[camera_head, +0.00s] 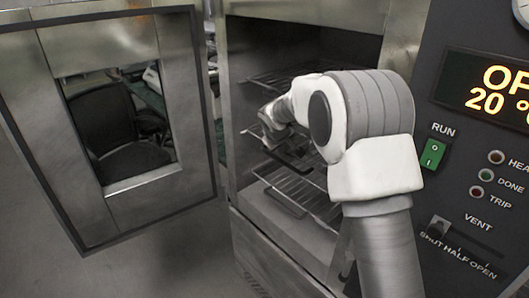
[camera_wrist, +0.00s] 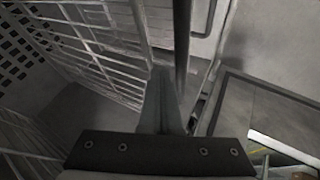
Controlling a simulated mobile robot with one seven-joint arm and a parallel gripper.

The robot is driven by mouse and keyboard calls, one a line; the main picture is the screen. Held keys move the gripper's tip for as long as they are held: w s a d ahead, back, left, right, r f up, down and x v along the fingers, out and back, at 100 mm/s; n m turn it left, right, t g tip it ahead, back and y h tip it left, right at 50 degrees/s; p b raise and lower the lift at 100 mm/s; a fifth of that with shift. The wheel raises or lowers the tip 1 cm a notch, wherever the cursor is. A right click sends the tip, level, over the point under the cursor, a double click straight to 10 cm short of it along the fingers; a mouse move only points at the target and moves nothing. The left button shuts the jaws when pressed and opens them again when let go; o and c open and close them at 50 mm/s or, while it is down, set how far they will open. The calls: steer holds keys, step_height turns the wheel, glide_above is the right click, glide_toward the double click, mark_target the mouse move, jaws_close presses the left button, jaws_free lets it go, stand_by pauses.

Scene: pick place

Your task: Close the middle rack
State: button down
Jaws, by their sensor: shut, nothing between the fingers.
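The oven (camera_head: 234,110) stands open with several wire racks inside. The middle rack (camera_head: 254,131) has a dark front bar that shows near the oven opening, left of my arm. Much of this rack is hidden behind my arm and hand. My gripper (camera_head: 273,128) is at the front of the middle rack; whether it touches the rack is unclear. In the wrist view my gripper (camera_wrist: 162,78) is shut with nothing between its fingers. A dark bar (camera_wrist: 182,40) runs right beside the fingertips, and wire racking (camera_wrist: 100,45) lies to their left.
The oven door (camera_head: 190,100) hangs wide open on the left. An upper rack (camera_head: 272,78) sits above, and a lower rack (camera_head: 283,200) with a dark front bar sits below. The control panel (camera_head: 470,160) with a green switch and vent slider is close on the right.

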steer(key=shift+w+d+r, duration=0.1)
steer(key=shift+w+d, duration=0.4)
steer(key=shift+d, duration=0.05)
steer(key=shift+d, duration=0.1)
